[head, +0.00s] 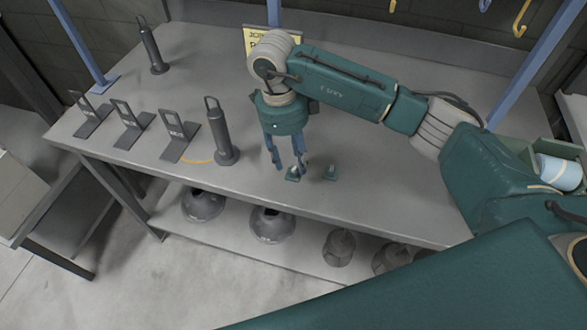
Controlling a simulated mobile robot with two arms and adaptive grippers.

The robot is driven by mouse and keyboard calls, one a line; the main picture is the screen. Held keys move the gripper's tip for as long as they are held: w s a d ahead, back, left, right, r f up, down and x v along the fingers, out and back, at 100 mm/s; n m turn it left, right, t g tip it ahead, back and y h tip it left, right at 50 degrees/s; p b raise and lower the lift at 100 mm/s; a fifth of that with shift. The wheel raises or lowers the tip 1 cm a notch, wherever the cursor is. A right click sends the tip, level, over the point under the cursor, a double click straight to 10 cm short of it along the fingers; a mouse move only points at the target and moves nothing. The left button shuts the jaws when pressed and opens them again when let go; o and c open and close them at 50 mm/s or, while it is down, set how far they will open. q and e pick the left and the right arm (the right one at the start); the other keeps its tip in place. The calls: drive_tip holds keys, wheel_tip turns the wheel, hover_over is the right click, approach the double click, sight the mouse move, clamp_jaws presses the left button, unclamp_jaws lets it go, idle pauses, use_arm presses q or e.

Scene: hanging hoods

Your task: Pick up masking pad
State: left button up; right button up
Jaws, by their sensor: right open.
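Two small dark green pieces with pale parts, which look like masking pads, sit on the grey workbench (370,205) near its front edge. The left pad (291,177) is right at the fingertips of my right gripper. The right pad (331,173) stands a short way to the right, clear of the fingers. My right gripper (288,165) points down with its fingers apart. The fingers partly cover the left pad, and I cannot tell whether they touch it. My left gripper is not in view.
Several grey bracket stands (179,142) and a dark cylinder with a loop handle (220,138) stand left of the gripper. Another cylinder (152,50) is at the back left. Hoods (272,223) sit on the lower shelf. A blue post (78,45) rises at left.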

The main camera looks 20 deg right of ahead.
sight(294, 172)
drive_tip(key=f, duration=0.2)
drive_tip(key=shift+s+d+f+p, duration=0.1)
drive_tip(key=shift+s+f+p, duration=0.1)
drive_tip(key=shift+f+p, duration=0.15)
drive_tip(key=shift+w+f, duration=0.1)
drive_tip(key=shift+c, duration=1)
drive_tip(key=c, duration=0.8)
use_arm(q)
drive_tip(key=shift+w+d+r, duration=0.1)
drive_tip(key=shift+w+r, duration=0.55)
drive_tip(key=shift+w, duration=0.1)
